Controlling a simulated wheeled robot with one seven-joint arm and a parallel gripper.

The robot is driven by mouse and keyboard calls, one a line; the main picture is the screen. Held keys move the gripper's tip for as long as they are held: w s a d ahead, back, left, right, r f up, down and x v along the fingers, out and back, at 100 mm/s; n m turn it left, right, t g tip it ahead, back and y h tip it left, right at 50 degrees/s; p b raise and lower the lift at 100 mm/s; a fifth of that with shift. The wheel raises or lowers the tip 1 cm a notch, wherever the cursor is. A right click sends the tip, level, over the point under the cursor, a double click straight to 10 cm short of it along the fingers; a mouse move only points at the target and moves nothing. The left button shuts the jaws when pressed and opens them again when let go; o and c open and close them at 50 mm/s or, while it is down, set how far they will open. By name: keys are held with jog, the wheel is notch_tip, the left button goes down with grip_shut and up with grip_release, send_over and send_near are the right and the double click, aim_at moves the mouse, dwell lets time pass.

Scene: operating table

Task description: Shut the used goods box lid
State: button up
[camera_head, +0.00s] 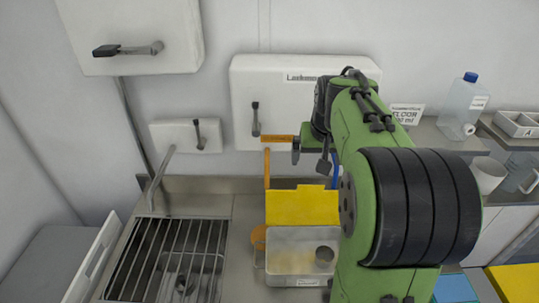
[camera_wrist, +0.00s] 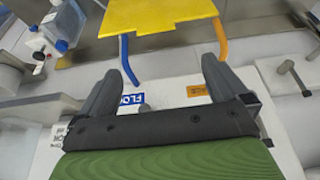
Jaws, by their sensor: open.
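The used goods box (camera_head: 292,262) is a pale bin with a label on its front, standing on the counter right of the sink. Its yellow lid (camera_head: 302,207) stands raised at the back of the box, so the top is open. My gripper (camera_head: 310,160) is open and empty, above and behind the lid, near the wall. Its spread fingers (camera_wrist: 160,68) point toward the lid without touching it.
A sink with a grid (camera_head: 170,258) and a tap (camera_head: 160,180) are left of the box. White wall units (camera_head: 245,80) hang close behind my gripper. A clear bottle (camera_head: 462,108), a white cup (camera_head: 488,175) and small trays (camera_head: 516,124) stand at the right. My arm hides the counter right of the box.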

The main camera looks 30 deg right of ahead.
aim_at(311, 186)
jog(key=x, duration=0.9)
jog(key=s+x, duration=0.1)
jog(key=x, duration=0.4)
jog(key=shift+d+f+b, duration=0.25)
jog(key=shift+f+b, duration=0.1)
jog(key=shift+b, duration=0.05)
jog(key=shift+w+f, duration=0.35)
jog(key=shift+f, duration=0.1)
jog(key=shift+s, duration=0.1)
jog(key=c, duration=1.3)
